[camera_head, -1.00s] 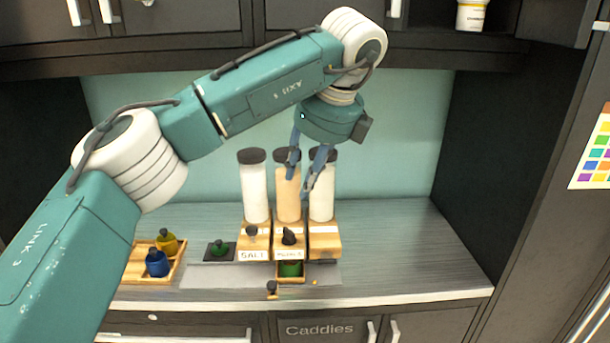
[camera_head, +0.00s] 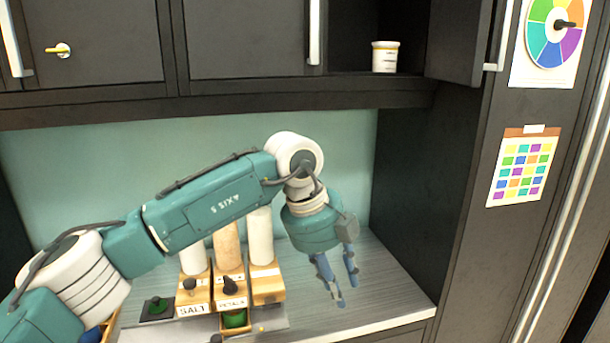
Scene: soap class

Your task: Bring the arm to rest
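My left arm comes in from the lower left in the head view. Its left gripper (camera_head: 342,296) hangs fingers down over the right part of the counter. The two blue fingers are apart and nothing shows between them. The gripper is to the right of the three dispensers and looks clear of them. My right gripper is not in view.
Three tall dispensers stand on wooden bases at the counter's back, the right one (camera_head: 261,240) nearest my gripper. The counter (camera_head: 385,290) is bare at right. A white tub (camera_head: 385,57) stands on the open shelf above.

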